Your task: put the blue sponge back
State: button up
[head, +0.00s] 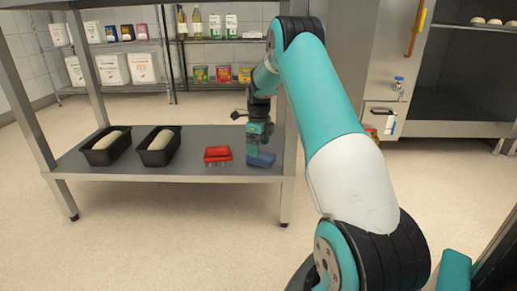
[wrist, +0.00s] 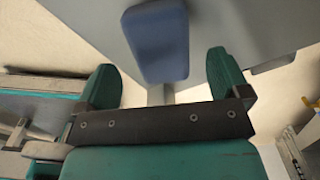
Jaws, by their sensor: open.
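The blue sponge (head: 262,160) lies on the grey lower shelf (head: 200,172) of the metal table, near its right end. It also shows in the wrist view as a blue block (wrist: 157,42) on the grey surface. My gripper (head: 256,149) is right above the sponge, pointing down. In the wrist view my gripper (wrist: 162,64) is open. Its two teal fingers stand apart, with the sponge ahead of the gap between them and space at either side. I cannot tell whether the fingertips reach down around it.
A red brush (head: 217,155) lies just left of the sponge. Two black loaf tins (head: 158,158) (head: 104,158) with dough stand farther left on the shelf. A table leg (head: 288,200) stands close to the right. Stocked shelving (head: 215,88) is behind.

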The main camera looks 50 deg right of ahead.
notch_tip(320, 180, up, 8)
jog(key=p, duration=0.4)
jog(key=s+a+r+n+y, duration=0.15)
jog(key=a+r+n, duration=0.25)
jog(key=a+n, duration=0.45)
jog(key=s+a+r+n+t, duration=0.1)
jog(key=s+a+r+n, duration=0.3)
jog(key=a, duration=0.7)
jog(key=a+r+n, duration=0.3)
jog(key=a+n, duration=0.4)
jog(key=a, duration=0.3)
jog(key=s+a+n+y, duration=0.1)
jog(key=s+a+n, duration=0.7)
jog(key=s+n, duration=0.2)
jog(key=s+a+r+n+g+y, duration=0.1)
jog(key=s+a+n, duration=0.7)
jog(key=s+n, duration=0.2)
jog(key=shift+s+a+y, duration=0.3)
jog(key=shift+s+y, duration=0.05)
jog(key=shift+s, duration=0.85)
jog(key=shift+r, duration=0.15)
